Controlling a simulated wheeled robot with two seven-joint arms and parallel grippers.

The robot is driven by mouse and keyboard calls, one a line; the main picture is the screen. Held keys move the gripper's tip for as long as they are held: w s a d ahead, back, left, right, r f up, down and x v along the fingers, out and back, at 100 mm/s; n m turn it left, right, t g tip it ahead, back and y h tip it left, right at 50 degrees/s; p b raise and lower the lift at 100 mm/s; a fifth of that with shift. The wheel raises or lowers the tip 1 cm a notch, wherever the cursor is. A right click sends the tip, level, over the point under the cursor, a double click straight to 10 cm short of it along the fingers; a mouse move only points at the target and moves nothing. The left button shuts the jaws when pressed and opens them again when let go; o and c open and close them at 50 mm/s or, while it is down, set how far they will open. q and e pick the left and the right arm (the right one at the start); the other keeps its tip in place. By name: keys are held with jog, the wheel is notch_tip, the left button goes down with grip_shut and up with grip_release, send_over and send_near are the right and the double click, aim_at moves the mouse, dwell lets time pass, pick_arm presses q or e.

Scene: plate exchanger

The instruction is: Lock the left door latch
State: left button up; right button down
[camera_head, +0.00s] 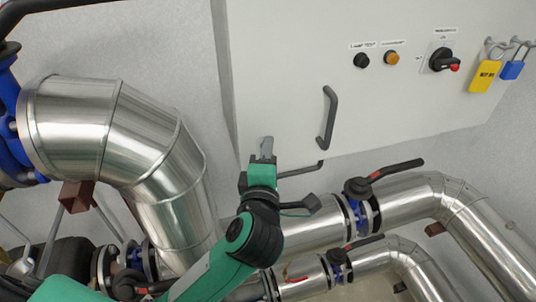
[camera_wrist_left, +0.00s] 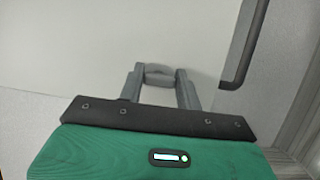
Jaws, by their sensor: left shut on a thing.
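The left door latch shows as a small grey rounded piece (camera_wrist_left: 159,75) on the pale cabinet door in the left wrist view. My left gripper (camera_wrist_left: 159,83) has one finger on each side of it and is shut on it. In the head view my left gripper (camera_head: 266,150) is up against the lower left part of the cabinet front (camera_head: 290,85), and its fingers largely hide the latch there. I cannot tell the latch's exact turn. My right gripper is in neither view.
A dark door handle (camera_head: 327,118) stands right of my left gripper. Several knobs, a red-black switch (camera_head: 441,60), a yellow tag (camera_head: 485,76) and a blue padlock (camera_head: 514,66) are further right. Silver pipes (camera_head: 130,140) and a valve lever (camera_head: 397,168) lie below and left.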

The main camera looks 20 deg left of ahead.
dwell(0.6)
pick_arm(q)
jog(key=o, duration=1)
jog(key=shift+d, duration=0.1)
